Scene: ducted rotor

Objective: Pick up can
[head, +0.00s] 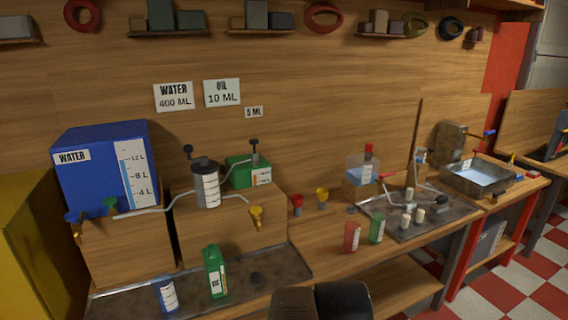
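A green can-like container (216,272) with a white label and a narrow top stands upright on the dark metal tray at the front left of the bench. A blue container (166,295) with a white label stands to its left, near the tray's front edge. Small red (351,237) and green (376,229) labelled containers stand on the bench to the right. I cannot tell which one the task calls the can. Dark rounded parts of my arm show at the bottom middle edge, apart from these containers. My gripper's fingers are not seen.
A large blue water tank (105,165) stands on a wooden block at left, with a grey dispenser (206,186) and a green box (248,174) beside it. A metal plate (420,225) with pipes and small cylinders lies to the right.

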